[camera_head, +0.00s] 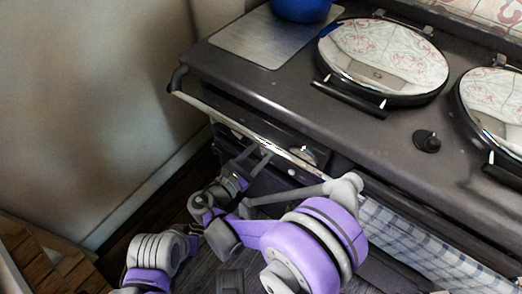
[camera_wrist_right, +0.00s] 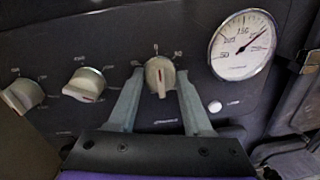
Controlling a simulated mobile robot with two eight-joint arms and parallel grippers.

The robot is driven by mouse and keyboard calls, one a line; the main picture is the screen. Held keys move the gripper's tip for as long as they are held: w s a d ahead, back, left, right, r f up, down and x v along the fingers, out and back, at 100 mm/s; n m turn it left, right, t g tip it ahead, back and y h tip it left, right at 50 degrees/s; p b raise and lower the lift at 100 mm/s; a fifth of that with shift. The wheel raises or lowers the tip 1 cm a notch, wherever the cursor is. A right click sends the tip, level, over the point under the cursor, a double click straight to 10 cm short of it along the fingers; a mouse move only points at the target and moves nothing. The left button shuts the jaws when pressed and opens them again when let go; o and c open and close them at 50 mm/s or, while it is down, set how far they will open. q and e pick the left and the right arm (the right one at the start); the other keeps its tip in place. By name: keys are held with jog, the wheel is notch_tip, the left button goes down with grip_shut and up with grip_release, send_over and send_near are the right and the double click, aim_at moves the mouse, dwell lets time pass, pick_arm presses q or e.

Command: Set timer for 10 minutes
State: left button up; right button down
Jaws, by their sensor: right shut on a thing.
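The timer knob (camera_wrist_right: 159,75) is a cream dial on the dark front panel of the range cooker, with small printed numbers around its upper side. Its red mark shows at its lower end. My right gripper (camera_wrist_right: 160,82) is shut on the timer knob, one grey finger on each side. In the head view my right gripper (camera_head: 254,160) reaches the cooker's front just below the rail. The knob itself is hard to make out there. My left gripper is not in view.
Two more cream knobs, a middle one (camera_wrist_right: 85,85) and a far left one (camera_wrist_right: 22,95), sit left of the timer. A round gauge (camera_wrist_right: 243,45) and a white button (camera_wrist_right: 215,106) are to its right. A metal rail (camera_head: 250,128) runs along the cooker's front, with a checked towel (camera_head: 420,245) hanging.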

jog(key=shift+m, duration=0.4)
jog(key=m+p, duration=0.1)
jog(key=m, duration=0.2)
jog(key=shift+d+m, duration=0.1)
jog(key=shift+m, duration=0.2)
jog(key=m+p, duration=0.1)
jog(key=m, duration=0.3)
jog(key=shift+m+y, duration=0.3)
jog(key=shift+m, duration=0.4)
jog(key=shift+c, duration=1.6)
grip_release()
jog(key=shift+s, duration=0.1)
